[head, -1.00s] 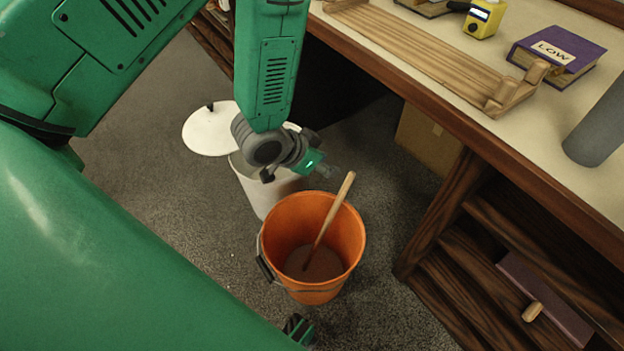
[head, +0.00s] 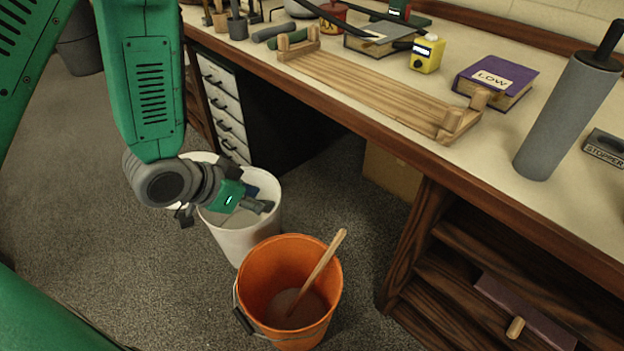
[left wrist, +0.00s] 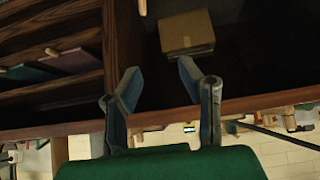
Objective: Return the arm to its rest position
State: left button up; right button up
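My left arm comes down from the upper left in the head view. Its gripper (head: 262,206) is over the white bucket (head: 240,240), left of and above the orange bucket (head: 262,268). In the left wrist view its two fingers (left wrist: 158,95) stand apart with nothing between them. The orange bucket holds a wooden stick (head: 327,260) leaning in brownish contents. The head view does not show my right gripper.
The workbench (head: 400,160) crosses the right side, bearing a wooden rack (head: 370,88), a purple book (head: 495,80), a yellow device (head: 427,54) and a grey roller (head: 567,115). A cardboard box (head: 390,175) stands underneath. Floor at left is clear.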

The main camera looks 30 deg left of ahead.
notch_tip(320, 180, up, 5)
jog(key=p, duration=0.5)
jog(key=shift+a+r, duration=0.1)
jog(key=shift+r, duration=0.1)
jog(key=shift+a, duration=0.2)
jog(key=shift+c, duration=0.7)
pick_arm(q)
jog(key=s+f+n+g+y, duration=0.1)
jog(key=s+f+n+g, duration=0.1)
jog(key=s+f, duration=0.4)
jog(key=s+f+n+g+y, duration=0.1)
jog(key=s+f+g, duration=0.4)
jog(key=s, duration=0.7)
notch_tip(320, 180, down, 2)
jog(key=shift+s+f+n+y, duration=0.1)
jog(key=shift+s+n+y, duration=0.3)
jog(key=shift+y, duration=0.2)
pick_arm(e)
jog(key=shift+s+a, duration=0.1)
